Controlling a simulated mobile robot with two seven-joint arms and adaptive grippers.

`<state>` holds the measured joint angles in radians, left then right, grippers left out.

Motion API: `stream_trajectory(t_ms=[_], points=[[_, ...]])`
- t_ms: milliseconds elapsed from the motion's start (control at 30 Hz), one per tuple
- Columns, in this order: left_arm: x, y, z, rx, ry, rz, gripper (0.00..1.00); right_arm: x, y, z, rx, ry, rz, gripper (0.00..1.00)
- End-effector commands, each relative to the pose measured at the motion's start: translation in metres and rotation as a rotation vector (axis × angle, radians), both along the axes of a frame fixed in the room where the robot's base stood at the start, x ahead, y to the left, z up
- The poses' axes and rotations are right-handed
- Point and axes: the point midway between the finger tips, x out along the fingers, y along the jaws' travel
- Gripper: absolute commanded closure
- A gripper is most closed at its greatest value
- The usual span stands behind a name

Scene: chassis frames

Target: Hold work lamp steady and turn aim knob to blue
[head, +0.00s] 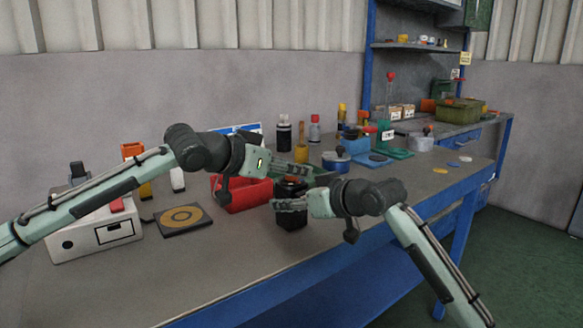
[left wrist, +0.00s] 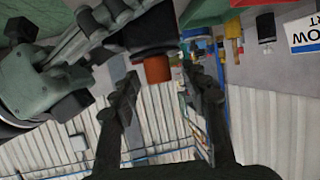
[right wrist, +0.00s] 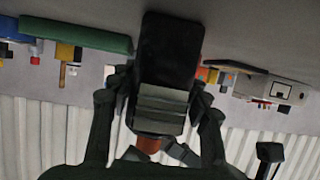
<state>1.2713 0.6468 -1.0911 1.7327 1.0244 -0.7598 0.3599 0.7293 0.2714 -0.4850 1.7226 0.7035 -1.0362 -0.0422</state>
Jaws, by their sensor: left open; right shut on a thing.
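The work lamp is a dark, blocky thing (head: 291,218) standing on the bench near its front edge. In the right wrist view its black body (right wrist: 168,45) is upside down with a grey band, between the fingers of my right gripper (right wrist: 163,88). That gripper (head: 280,204) is shut on the lamp from the right. An orange-brown knob (left wrist: 157,69) shows on the lamp's end in the left wrist view. My left gripper (left wrist: 158,88) is open, its fingers on either side of the knob with gaps visible. Whether the knob points to blue cannot be seen.
A red bin (head: 240,194) stands just behind and left of the lamp. The bench front is clear.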

Motion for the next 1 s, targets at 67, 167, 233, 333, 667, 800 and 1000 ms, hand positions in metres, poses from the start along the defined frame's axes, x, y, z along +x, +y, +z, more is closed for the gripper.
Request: stream_trajectory(t_ms=[67, 167, 233, 333, 667, 800, 1000], points=[[0.0031, -0.0031, -0.0014, 0.0, -0.001, 0.0, 0.54, 0.0001, -0.0002, -0.0003, -0.001, 0.001, 0.0, 0.93], [0.0048, -0.0041, -0.0023, 0.0, -0.002, 0.001, 0.54, 0.0001, -0.0003, -0.0004, -0.001, 0.001, -0.001, 0.93], [0.005, -0.0041, -0.0024, 0.0, -0.002, 0.001, 0.54, 0.0001, -0.0003, -0.0004, -0.001, 0.001, -0.001, 0.93], [0.0048, -0.0041, -0.0023, 0.0, -0.002, 0.001, 0.54, 0.0001, -0.0003, -0.0004, -0.001, 0.001, -0.001, 0.93], [0.0047, -0.004, -0.0022, 0.0, -0.002, 0.001, 0.9, 0.0002, -0.0002, -0.0003, -0.001, 0.001, -0.001, 0.93], [0.0047, -0.0038, -0.0022, 0.0, -0.002, 0.001, 1.0, 0.0002, -0.0002, -0.0003, -0.001, 0.001, -0.001, 0.93], [0.0029, -0.007, -0.0044, 0.006, 0.001, 0.038, 1.0, 0.0002, -0.0003, -0.0003, -0.001, 0.001, -0.001, 0.93]])
